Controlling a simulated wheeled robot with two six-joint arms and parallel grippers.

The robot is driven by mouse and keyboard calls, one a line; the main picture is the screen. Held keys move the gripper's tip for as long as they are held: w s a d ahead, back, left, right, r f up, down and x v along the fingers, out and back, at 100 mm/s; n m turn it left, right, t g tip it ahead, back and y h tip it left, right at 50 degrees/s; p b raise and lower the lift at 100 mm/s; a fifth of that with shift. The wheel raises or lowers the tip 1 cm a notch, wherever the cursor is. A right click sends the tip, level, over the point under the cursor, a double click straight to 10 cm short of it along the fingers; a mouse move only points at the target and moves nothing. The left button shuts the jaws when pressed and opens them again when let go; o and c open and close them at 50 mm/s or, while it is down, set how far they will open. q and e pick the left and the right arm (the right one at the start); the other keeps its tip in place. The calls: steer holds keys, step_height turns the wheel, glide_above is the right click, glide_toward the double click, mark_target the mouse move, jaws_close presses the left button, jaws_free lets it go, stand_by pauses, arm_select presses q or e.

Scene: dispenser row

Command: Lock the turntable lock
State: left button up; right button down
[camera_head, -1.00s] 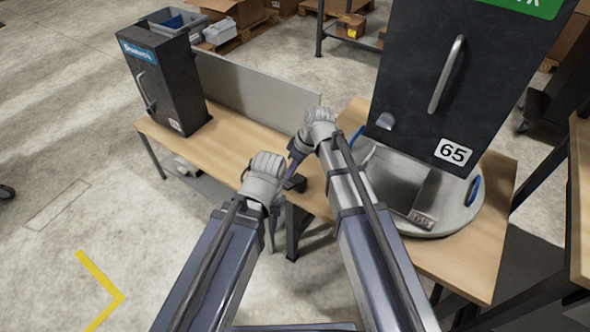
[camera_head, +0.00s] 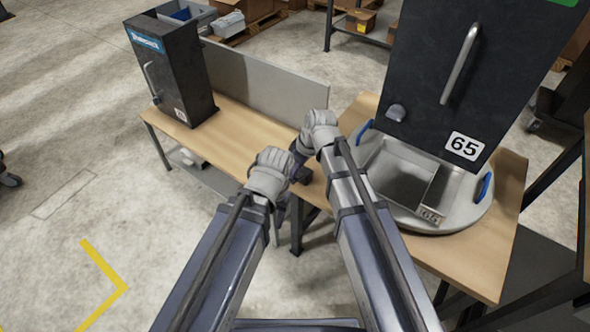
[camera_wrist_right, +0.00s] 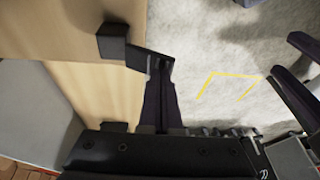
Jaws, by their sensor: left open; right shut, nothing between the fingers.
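The round grey turntable (camera_head: 447,222), with blue handles at its rim, sits on the right wooden table under the tall black dispenser marked 65 (camera_head: 447,85). A small dark block (camera_head: 306,174) at the table edge, perhaps the turntable lock, is partly hidden by my right gripper. In the right wrist view a black block (camera_wrist_right: 113,44) sits on the wood, with a dark bar running from it to my right gripper's tip. My right gripper (camera_wrist_right: 162,68) is shut and empty at that bar; contact is unclear. My left gripper (camera_head: 284,206) is open, lower and left of it, beside the table edge.
A smaller black dispenser (camera_head: 170,75) stands on the left wooden table (camera_head: 235,135), with a grey panel (camera_head: 265,82) behind. A grey tray (camera_head: 402,182) lies on the turntable. Floor with a yellow mark (camera_head: 108,270) is clear at lower left.

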mark_target(290, 182)
steer(key=shift+s+a+f+t+h+b, duration=0.25)
steer(key=shift+s+f+t+h+b, duration=0.2)
steer(key=shift+t, duration=0.1)
steer(key=shift+s+a+f+t+h+b, duration=0.2)
steer(key=shift+s+f+t+h+b, duration=0.15)
steer(key=shift+f+t+h+b, duration=0.15)
steer(key=shift+n+t, duration=0.25)
steer(key=shift+n, duration=0.05)
steer(key=shift+a+f+b, duration=0.15)
steer(key=shift+f+b, duration=0.25)
steer(key=shift+b, duration=0.1)
steer(key=shift+r, duration=0.15)
steer(key=shift+r+p, duration=0.85)
steer(key=shift+p, duration=0.1)
